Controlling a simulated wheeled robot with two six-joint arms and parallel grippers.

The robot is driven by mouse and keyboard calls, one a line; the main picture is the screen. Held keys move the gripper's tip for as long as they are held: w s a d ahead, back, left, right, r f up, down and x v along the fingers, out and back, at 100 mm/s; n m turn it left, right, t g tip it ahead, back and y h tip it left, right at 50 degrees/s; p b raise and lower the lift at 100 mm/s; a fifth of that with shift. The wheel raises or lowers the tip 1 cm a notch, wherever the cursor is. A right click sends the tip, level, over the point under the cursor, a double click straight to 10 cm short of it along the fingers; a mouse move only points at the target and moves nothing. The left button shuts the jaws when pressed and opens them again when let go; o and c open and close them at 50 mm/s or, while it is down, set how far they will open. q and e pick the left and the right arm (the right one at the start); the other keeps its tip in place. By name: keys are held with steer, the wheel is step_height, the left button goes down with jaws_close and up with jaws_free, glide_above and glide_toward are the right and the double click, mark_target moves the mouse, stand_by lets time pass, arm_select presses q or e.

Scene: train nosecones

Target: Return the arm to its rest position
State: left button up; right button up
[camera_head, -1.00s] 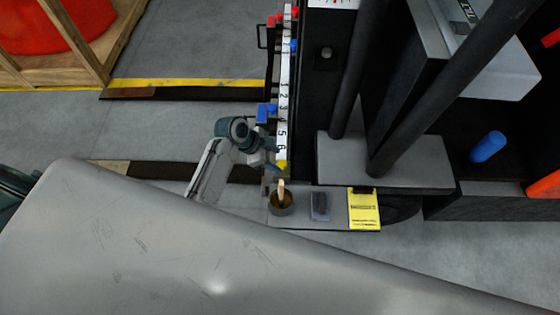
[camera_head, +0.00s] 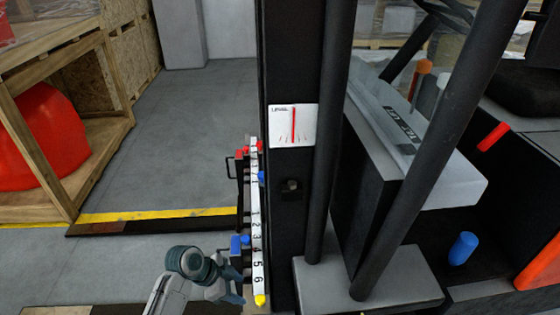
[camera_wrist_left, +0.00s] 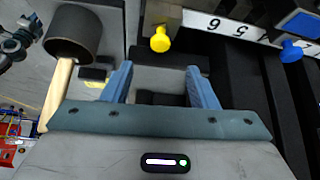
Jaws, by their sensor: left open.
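My left arm comes in at the bottom of the head view, and its gripper (camera_head: 232,290) is beside the lower end of a white numbered strip (camera_head: 257,235). In the left wrist view the two blue fingers of my left gripper (camera_wrist_left: 157,85) stand wide apart with nothing between them. A yellow knob (camera_wrist_left: 160,38) shows just beyond the fingers, apart from them. My right gripper is not in view.
The numbered strip runs along a black upright with red and blue knobs (camera_head: 240,243). Dark posts (camera_head: 330,130) and a grey step (camera_head: 400,285) stand to the right. A wooden crate with a red object (camera_head: 45,140) is at the left. Grey floor between is clear.

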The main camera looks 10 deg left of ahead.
arm_select(q)
steer(key=s+a+f+n+y, duration=0.1)
steer(key=s+a+f+n, duration=0.15)
steer(key=f, duration=0.55)
steer(key=s+a+f+n+y, duration=0.2)
steer(key=s+f+n, duration=0.15)
steer(key=f, duration=0.45)
steer(key=s+a+f+n+y, duration=0.1)
steer(key=s+a+f+n, duration=0.1)
steer(key=s+f, duration=0.35)
steer(key=s+a+f+n+y, duration=0.1)
steer(key=s+a+f+n, duration=0.1)
steer(key=s+f, duration=0.6)
steer(key=s+a+f+n+g+y+p, duration=0.1)
steer(key=s+a+f+n, duration=0.1)
steer(key=s+f, duration=0.7)
steer(key=s+n, duration=0.1)
steer(key=s, duration=0.3)
steer(key=shift+y, duration=0.4)
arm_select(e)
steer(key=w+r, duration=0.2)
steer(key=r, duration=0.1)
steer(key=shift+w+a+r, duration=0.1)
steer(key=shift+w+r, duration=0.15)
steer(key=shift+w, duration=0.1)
